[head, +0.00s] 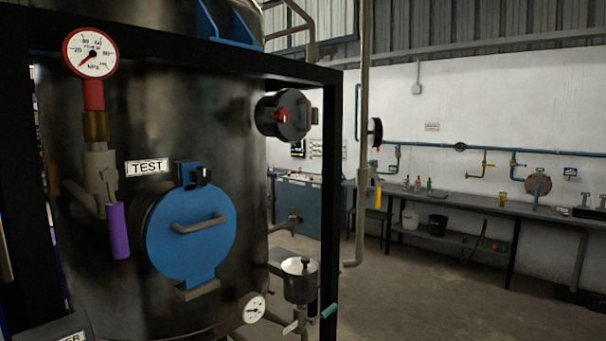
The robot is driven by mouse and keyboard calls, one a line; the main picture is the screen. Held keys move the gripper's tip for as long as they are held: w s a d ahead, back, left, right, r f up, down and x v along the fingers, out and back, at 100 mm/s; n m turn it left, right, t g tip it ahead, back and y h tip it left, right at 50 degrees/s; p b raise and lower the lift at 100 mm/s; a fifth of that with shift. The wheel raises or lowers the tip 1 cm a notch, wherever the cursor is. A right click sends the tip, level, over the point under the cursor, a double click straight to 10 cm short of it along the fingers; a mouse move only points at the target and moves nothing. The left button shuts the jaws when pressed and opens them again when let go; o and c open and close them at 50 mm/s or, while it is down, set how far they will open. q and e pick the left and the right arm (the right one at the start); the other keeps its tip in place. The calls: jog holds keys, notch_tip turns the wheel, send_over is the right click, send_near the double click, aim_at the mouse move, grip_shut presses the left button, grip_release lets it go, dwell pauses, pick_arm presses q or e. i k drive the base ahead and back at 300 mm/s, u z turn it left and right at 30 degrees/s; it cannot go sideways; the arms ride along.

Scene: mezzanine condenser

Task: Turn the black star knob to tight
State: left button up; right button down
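A dark knob (201,176) sits at the top edge of the round blue hatch (190,236) on the large black tank (190,110). It looks like the black star knob, but its lobes are too small to make out clearly. I cannot tell whether it is tight or loose. The hatch looks closed and has a grey bar handle (199,224). A white TEST label (147,167) is to the upper left of the knob. Neither of my grippers shows in the head view.
A pressure gauge (90,53) and a purple-handled valve (118,231) are left of the hatch. A black frame post (329,200) and a lidded pot (300,281) stand to its right. The floor (420,300) at the right is clear before the workbench (470,208).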

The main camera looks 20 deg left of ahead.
aim_at(202, 176)
jog(key=z, duration=0.45)
jog(key=i, duration=3)
jog(key=u, duration=3.05)
